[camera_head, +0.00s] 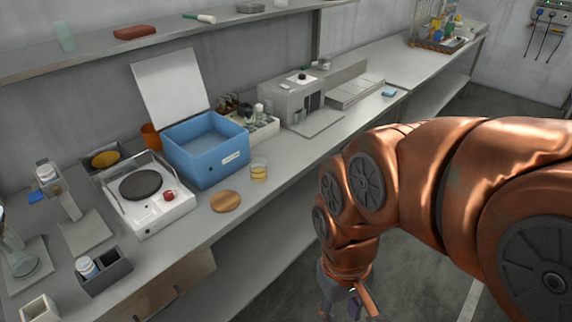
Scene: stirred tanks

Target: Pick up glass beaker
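A small glass beaker (259,170) with yellow liquid in its lower part stands upright on the grey bench, just right of the blue box. My gripper (347,306) hangs at the bottom of the picture, in front of the bench and over the floor, below and to the right of the beaker. It is apart from the beaker. Its fingertips are small and partly cut off by the lower edge, so its opening is unclear.
A blue box (207,157) with a raised white lid stands close left of the beaker. A round wooden disc (226,201) lies in front of it. A hotplate (148,199) stands farther left, and a grey machine (291,99) behind right. Bench is clear right of the beaker.

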